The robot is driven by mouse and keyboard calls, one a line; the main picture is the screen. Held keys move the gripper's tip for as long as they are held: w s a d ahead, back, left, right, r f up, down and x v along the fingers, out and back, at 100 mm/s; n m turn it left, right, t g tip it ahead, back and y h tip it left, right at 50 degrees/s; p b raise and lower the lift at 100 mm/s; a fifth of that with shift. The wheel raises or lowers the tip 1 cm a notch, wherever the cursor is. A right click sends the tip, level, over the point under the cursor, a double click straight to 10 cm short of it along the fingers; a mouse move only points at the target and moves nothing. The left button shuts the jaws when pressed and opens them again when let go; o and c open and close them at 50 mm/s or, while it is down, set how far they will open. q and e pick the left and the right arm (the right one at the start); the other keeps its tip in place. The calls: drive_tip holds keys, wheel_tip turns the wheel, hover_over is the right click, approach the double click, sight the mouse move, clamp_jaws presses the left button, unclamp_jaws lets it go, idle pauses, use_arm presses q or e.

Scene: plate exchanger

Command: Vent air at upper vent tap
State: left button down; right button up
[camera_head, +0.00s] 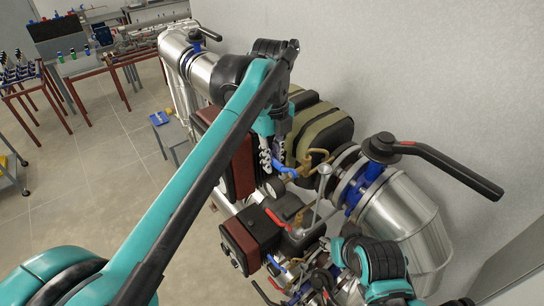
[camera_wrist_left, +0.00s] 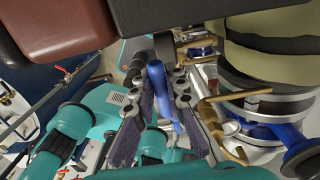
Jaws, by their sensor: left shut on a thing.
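My left gripper (camera_head: 279,158) reaches down at the heat exchanger and is shut on a blue lever handle (camera_head: 286,172). The lever belongs to a brass tap (camera_head: 312,160) by the upper pipe flange. In the left wrist view the blue lever (camera_wrist_left: 158,85) stands between the two fingers of the left gripper (camera_wrist_left: 164,88), and brass fittings (camera_wrist_left: 235,98) lie just to the right. The fingers hide part of the lever. Part of my right arm (camera_head: 385,268) shows at the lower right of the head view; its fingertips do not show.
A large black valve lever (camera_head: 450,168) sticks out on the right above an insulated metal pipe (camera_head: 405,215). A wall closes the right side; open floor (camera_head: 90,200) lies left.

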use_arm(q)
drive_tip(key=shift+f, duration=0.15)
drive_tip(key=c, duration=1.5)
unclamp_jaws()
drive_tip(key=shift+c, duration=0.2)
wheel_tip(320, 180, up, 12)
drive_tip(key=shift+w, duration=0.1)
